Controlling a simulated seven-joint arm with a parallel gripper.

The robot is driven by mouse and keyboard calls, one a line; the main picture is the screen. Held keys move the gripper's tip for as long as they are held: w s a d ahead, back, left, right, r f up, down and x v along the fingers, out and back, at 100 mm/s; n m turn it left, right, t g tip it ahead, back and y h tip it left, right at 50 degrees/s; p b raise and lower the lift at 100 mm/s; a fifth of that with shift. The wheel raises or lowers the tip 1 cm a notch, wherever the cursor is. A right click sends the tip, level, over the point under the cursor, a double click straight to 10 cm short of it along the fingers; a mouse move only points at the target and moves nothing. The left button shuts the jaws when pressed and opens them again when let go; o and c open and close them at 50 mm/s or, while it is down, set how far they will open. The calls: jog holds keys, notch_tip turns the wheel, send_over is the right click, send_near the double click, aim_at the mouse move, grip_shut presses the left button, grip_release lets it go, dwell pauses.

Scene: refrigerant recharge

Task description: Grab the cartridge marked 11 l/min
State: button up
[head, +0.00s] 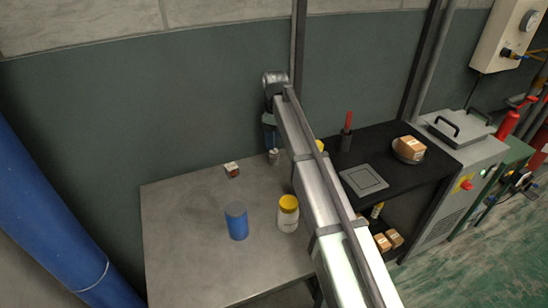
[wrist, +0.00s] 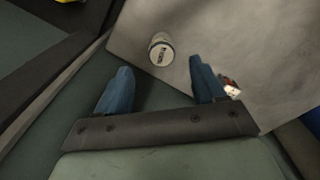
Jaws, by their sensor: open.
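A small metal cartridge (head: 274,157) stands near the back edge of the grey table, just below my gripper (head: 269,128). In the wrist view the cartridge (wrist: 161,50) has a pale face with dark marking too small to read. My gripper's blue fingers (wrist: 158,66) are open and empty, with the cartridge beyond the gap between their tips, apart from them. I cannot tell whether it is marked 11 l/min. My arm hides part of the table's right side in the head view.
A small red and white box (head: 232,169) stands left of the cartridge. A blue cylinder (head: 237,221) and a white jar with yellow lid (head: 288,214) stand nearer the front. A black shelf (head: 388,145) adjoins at the right. The table's left part (head: 180,230) is clear.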

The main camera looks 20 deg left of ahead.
aim_at(275, 151)
notch_tip(275, 151, down, 9)
jog(key=shift+s+r, duration=0.1)
jog(key=shift+s, duration=0.05)
dwell(0.4)
jog(key=shift+c, duration=0.2)
jog(key=c, duration=1.1)
jog(key=shift+c, duration=0.2)
jog(key=shift+r, duration=0.1)
